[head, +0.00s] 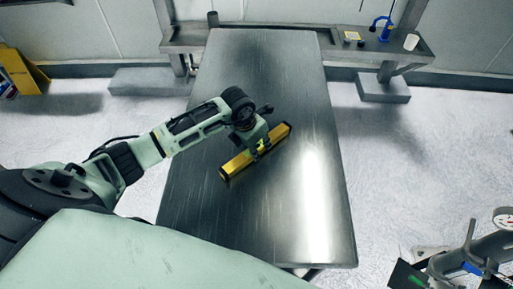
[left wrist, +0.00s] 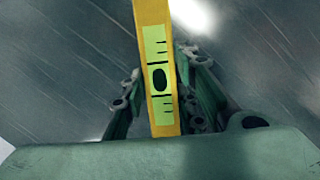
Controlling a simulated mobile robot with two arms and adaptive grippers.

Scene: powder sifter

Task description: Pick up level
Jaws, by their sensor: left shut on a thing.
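The level (head: 237,165) is a yellow bar with dark ends, lying diagonally over the metal table in the head view. My left gripper (head: 261,147) is shut around its middle from above. In the left wrist view the level (left wrist: 154,60) runs between the two fingers of the left gripper (left wrist: 160,95), with its green vial face towards the camera. I cannot tell whether the level touches the table or is slightly above it.
The long metal table (head: 305,90) is otherwise bare around the level. Behind it stands a metal bench (head: 410,50) with a blue stand (head: 384,27) and a white cup (head: 411,41). A yellow object (head: 22,72) stands on the floor at the far left.

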